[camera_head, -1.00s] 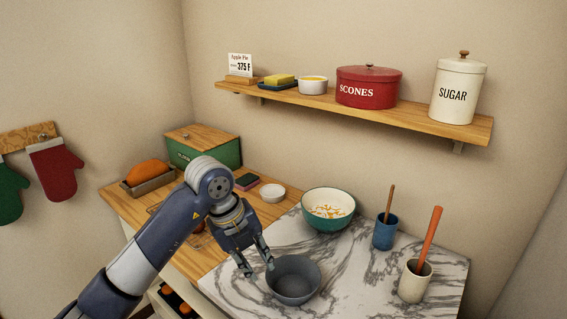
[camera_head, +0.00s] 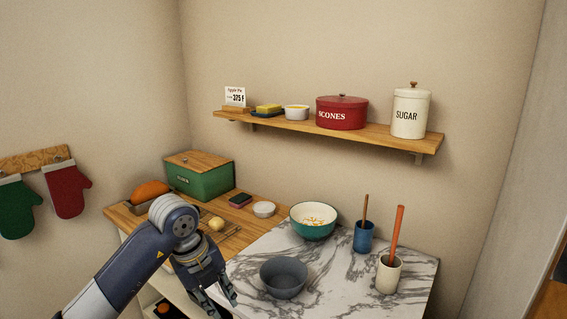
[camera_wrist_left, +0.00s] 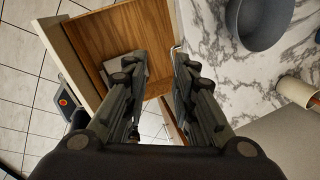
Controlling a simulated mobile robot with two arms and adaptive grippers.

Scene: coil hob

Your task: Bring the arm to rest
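My left gripper (camera_head: 217,303) is at the lower middle of the head view, pointing down, left of the grey bowl (camera_head: 284,277). It is in front of the counter's near edge and touches nothing that I can see. In the left wrist view its two fingers (camera_wrist_left: 160,85) stand apart with nothing between them. Beneath them are a wooden surface and the tiled floor. The grey bowl also shows at the top right of the left wrist view (camera_wrist_left: 258,22). My right gripper shows in neither view.
On the marble top (camera_head: 340,290) stand a teal bowl (camera_head: 313,222), a blue cup (camera_head: 363,238) and a cream crock (camera_head: 388,275). A green bread box (camera_head: 200,178) stands behind left. A wall shelf (camera_head: 330,130) holds a red scones tin (camera_head: 342,113) and a sugar canister (camera_head: 410,113).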

